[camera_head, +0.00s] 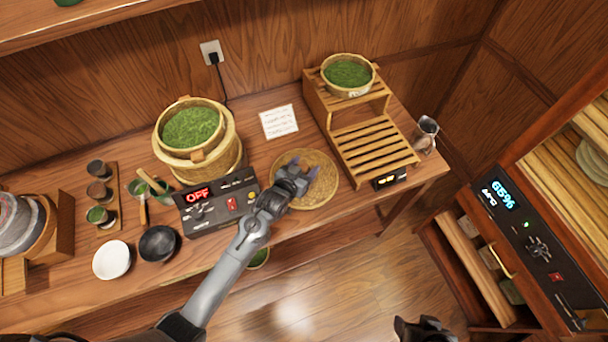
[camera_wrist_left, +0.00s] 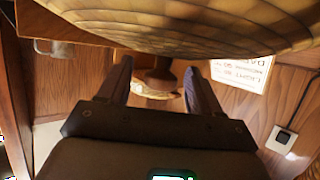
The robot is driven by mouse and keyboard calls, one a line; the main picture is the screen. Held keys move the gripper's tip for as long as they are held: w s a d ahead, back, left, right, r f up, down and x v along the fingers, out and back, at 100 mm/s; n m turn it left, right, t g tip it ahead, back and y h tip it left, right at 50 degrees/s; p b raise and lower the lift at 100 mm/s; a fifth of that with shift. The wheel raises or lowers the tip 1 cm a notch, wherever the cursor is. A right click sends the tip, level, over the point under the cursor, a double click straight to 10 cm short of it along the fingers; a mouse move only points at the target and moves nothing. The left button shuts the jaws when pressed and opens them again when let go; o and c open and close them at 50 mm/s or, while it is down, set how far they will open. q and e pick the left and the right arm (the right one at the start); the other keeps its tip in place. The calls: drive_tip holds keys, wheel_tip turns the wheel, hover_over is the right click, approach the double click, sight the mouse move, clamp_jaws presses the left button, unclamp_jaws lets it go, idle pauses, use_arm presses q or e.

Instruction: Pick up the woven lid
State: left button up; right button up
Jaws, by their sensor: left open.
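The woven lid (camera_head: 328,187) is a round, tan, basket-like disc on the table, right of the control box. My left gripper (camera_head: 303,173) is over it with its fingers spread and hides part of it. In the left wrist view the woven lid (camera_wrist_left: 190,28) fills the top, very close. A brown knob (camera_wrist_left: 157,76) shows between the two open fingers, apparently the lid's handle. I cannot tell whether the fingers touch it. A dark piece at the bottom edge, probably my right gripper (camera_head: 425,329), is cut off and its jaws are unclear.
A control box (camera_head: 222,203) reading OFF stands left of the lid, before a steamer (camera_head: 198,157) of green tea. A slatted wooden rack (camera_head: 372,142) stands close on the right, with a basket (camera_head: 348,92) on top. A paper note (camera_head: 279,121) lies behind.

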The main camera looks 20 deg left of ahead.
use_arm(q)
clamp_jaws()
idle(0.3)
drive_tip(key=shift+r, duration=0.2)
